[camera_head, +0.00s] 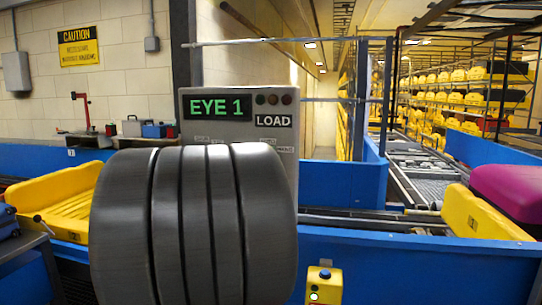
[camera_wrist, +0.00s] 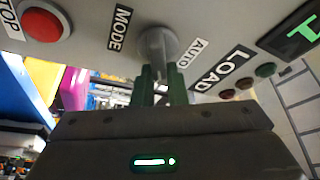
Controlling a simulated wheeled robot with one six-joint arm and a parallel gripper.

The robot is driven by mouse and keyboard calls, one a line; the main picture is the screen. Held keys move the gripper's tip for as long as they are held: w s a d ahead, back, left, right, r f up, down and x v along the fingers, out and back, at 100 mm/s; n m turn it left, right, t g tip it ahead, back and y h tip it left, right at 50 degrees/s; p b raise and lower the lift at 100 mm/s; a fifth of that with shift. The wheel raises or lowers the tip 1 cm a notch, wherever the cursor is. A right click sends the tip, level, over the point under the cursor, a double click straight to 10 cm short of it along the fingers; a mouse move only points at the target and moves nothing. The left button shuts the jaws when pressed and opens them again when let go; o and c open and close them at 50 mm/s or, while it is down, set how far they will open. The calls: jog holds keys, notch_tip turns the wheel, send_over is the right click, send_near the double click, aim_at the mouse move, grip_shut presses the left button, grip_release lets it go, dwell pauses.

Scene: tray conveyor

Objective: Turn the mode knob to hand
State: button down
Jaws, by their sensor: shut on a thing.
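The mode knob (camera_wrist: 157,42) is a round grey knob on the grey control panel (camera_wrist: 95,62), seen close in the wrist view. The MODE label (camera_wrist: 121,28) is on its left and the AUTO label (camera_wrist: 191,53) on its right. I see no hand label. My gripper (camera_wrist: 156,78) has its dark green fingers shut on the knob. In the head view the panel (camera_head: 182,104) stands behind my grey arm, which hides the knob and my gripper.
A red stop button (camera_wrist: 41,24) is left of the knob; the LOAD label (camera_wrist: 221,68) and small lamps are to the right. The display (camera_head: 217,107) reads EYE 1. Blue conveyor walls (camera_head: 400,265), a yellow tray (camera_head: 475,215) and a magenta case (camera_head: 508,190) lie right.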

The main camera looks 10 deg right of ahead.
jog(key=shift+w+a+f, duration=0.1)
jog(key=shift+a+f, duration=0.05)
jog(key=shift+f, duration=0.25)
jog(key=c, duration=1.5)
grip_release()
jog(key=shift+o, duration=0.3)
jog(key=shift+w+a, duration=0.15)
jog(key=shift+a, duration=0.05)
jog(key=shift+r, duration=0.1)
jog(key=shift+d+r, duration=0.1)
jog(key=shift+d, duration=0.05)
jog(key=b+v, duration=0.2)
jog(key=v, duration=1.2)
jog(key=shift+d, duration=0.1)
